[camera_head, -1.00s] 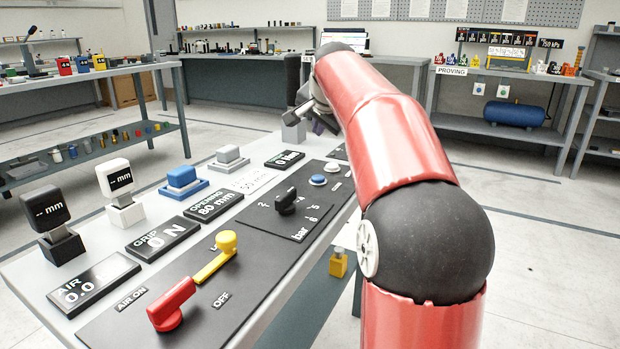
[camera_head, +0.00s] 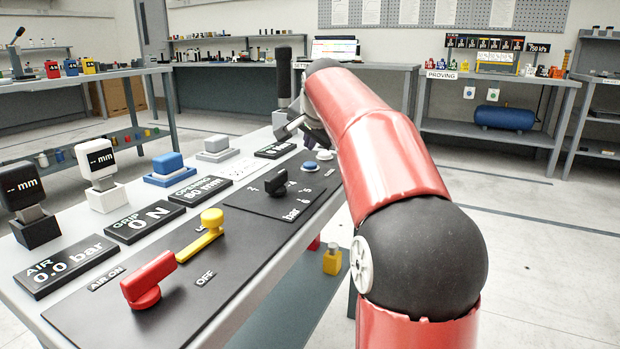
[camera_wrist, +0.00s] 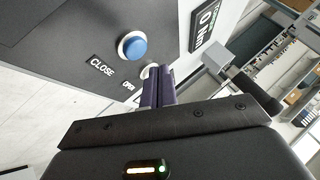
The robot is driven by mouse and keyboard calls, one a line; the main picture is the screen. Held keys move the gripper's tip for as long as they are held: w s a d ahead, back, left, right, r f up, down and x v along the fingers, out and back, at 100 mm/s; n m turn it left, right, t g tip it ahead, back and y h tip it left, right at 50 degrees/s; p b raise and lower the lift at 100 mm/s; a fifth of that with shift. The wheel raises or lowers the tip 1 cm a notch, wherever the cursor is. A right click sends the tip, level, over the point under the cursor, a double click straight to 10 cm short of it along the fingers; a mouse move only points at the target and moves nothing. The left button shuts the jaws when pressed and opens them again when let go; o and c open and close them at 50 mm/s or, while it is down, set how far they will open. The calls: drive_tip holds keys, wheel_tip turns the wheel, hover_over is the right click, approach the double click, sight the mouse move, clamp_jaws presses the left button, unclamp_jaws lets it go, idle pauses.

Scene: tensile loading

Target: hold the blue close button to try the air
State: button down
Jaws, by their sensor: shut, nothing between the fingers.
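The round blue close button (camera_head: 310,167) sits in a pale ring on the dark panel. In the wrist view the blue button (camera_wrist: 133,45) stands beside the CLOSE label (camera_wrist: 103,66). The white button (camera_wrist: 150,71), by the OPEN label, is partly hidden by my fingers. My gripper (camera_wrist: 158,76) is shut and empty. Its purple fingertips appear over the white button, to the lower right of the blue one. I cannot tell whether they touch the white button. In the head view my arm partly hides the gripper.
A black pressure knob (camera_head: 279,182), a yellow lever (camera_head: 206,235) and a red lever (camera_head: 148,280) stand on the panel. The air display (camera_head: 66,265) reads 0.0 bar, the grip display (camera_head: 145,221) 0 N. A dark upright part (camera_head: 284,85) stands close to my gripper.

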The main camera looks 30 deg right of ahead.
sight(311, 165)
drive_tip(key=shift+f+b, duration=0.35)
drive_tip(key=shift+f, duration=0.45)
idle(1.4)
drive_tip(key=shift+f, duration=0.45)
drive_tip(key=shift+f+b, duration=0.55)
idle(1.7)
idle(0.3)
drive_tip(key=shift+r+p, duration=0.95)
drive_tip(key=shift+r, duration=0.05)
wheel_tip(311, 165, up, 5)
drive_tip(key=p, duration=0.5)
